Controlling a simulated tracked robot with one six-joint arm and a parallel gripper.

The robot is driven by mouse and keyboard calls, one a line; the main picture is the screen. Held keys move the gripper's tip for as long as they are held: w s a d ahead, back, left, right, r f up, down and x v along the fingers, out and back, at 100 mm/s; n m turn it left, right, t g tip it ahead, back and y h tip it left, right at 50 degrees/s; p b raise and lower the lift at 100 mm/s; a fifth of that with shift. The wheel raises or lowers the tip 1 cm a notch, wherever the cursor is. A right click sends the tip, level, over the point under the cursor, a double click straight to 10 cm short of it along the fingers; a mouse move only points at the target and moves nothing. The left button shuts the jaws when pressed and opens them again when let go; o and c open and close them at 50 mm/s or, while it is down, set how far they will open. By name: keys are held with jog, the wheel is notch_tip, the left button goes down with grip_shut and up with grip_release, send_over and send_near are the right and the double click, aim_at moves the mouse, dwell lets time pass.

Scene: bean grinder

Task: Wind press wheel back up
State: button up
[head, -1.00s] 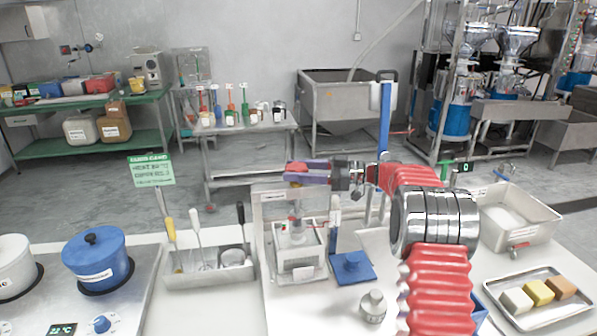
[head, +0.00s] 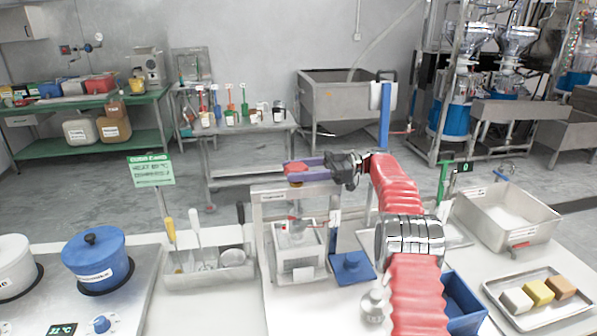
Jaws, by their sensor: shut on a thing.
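The press (head: 298,250) stands on the white table in the middle of the head view, a pale frame with a clear box and a vertical screw. Its red press wheel (head: 297,168) sits at the top, above the frame's crossbar. My gripper (head: 303,167) comes in from the right with its purple fingers around the wheel and is shut on it. The fingers hide part of the wheel's rim. The plate inside the press is too small to read clearly.
A tray of utensils (head: 206,270) and a blue pot (head: 96,260) on a hob lie left of the press. A blue stand (head: 351,268) and a small bottle (head: 373,305) are close on its right. A blue bin (head: 462,303) and a soap tray (head: 540,300) lie further right.

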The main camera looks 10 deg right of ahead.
jog(key=shift+r+g, duration=0.2)
jog(key=shift+g, duration=0.1)
dwell(0.4)
jog(key=o, duration=1.1)
jog(key=shift+f, duration=0.1)
jog(key=shift+c, duration=0.2)
